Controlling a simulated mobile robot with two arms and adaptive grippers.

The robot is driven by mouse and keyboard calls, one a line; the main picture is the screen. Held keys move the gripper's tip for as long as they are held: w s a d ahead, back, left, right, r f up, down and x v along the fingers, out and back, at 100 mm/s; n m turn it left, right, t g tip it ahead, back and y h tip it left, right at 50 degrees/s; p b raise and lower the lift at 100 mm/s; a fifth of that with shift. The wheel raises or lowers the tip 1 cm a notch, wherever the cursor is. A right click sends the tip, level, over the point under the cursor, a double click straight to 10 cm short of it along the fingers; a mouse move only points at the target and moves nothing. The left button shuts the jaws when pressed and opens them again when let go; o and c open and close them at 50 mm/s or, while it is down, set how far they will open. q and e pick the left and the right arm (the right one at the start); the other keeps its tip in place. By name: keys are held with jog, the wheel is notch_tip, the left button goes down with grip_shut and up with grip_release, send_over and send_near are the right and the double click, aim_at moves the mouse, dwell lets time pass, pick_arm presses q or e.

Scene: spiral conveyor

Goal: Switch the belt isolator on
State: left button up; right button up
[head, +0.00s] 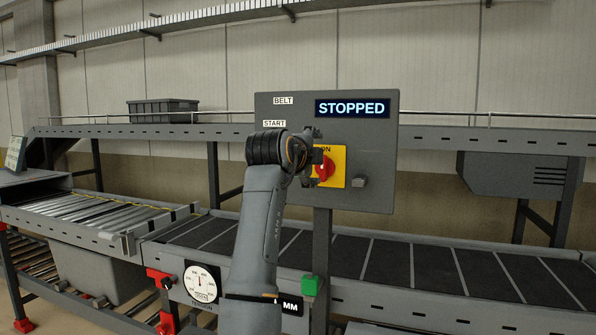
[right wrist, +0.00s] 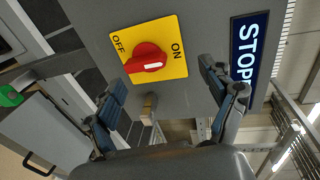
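The belt isolator is a red rotary knob (head: 327,170) on a yellow plate (head: 340,167), mounted on a grey panel (head: 372,140). In the right wrist view the knob (right wrist: 146,58) lies between the OFF and ON labels, with a white mark on its handle; I cannot tell for certain which label it points to. My right gripper (right wrist: 163,75) is open and empty, its fingers apart on either side of the lower part of the plate. In the head view my right arm hides the plate's left side. My left gripper is not in view.
A lit display (head: 352,108) on the panel reads STOPPED. A START label (head: 274,123) is left of it.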

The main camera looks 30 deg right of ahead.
jog(key=f+b+v, duration=0.2)
jog(key=b+v, duration=0.2)
jog(key=v, duration=0.6)
jog(key=shift+s+a+f, duration=0.2)
jog(key=shift+s, duration=0.1)
dwell(0.5)
dwell(0.4)
